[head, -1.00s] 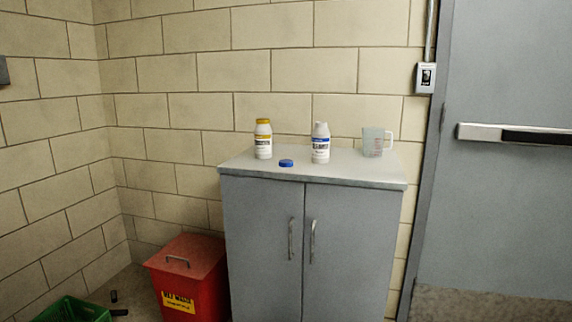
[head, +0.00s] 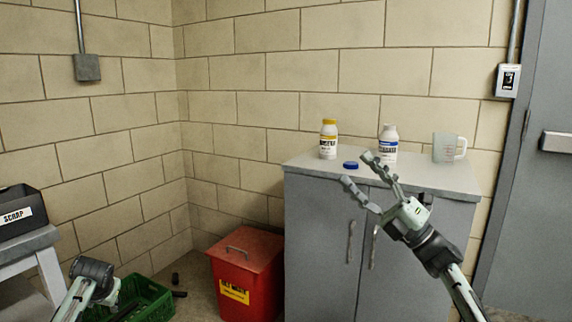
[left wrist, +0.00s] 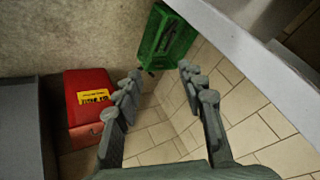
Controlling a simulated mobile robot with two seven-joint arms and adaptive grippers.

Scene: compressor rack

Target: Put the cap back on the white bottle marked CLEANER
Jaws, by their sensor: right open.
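A white bottle with a blue-banded label (head: 388,143) stands upright without a coloured cap on the grey cabinet top (head: 445,181); its lettering is too small to read. A blue cap (head: 351,165) lies on the cabinet top near the front edge, left of that bottle. My right gripper (head: 357,169) is open and empty, its spread fingers in front of the cabinet's front edge, close to the cap in the picture. My left gripper (left wrist: 160,72) is open and empty in the left wrist view, pointing down toward the floor; in the head view only my left arm shows clearly.
A yellow-capped white bottle (head: 328,140) stands left of the cap, and a clear jug (head: 446,147) stands at the right. A red waste bin (head: 247,265), a green crate (head: 152,297) and a black SCRAP box (head: 22,212) on a stand are at left.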

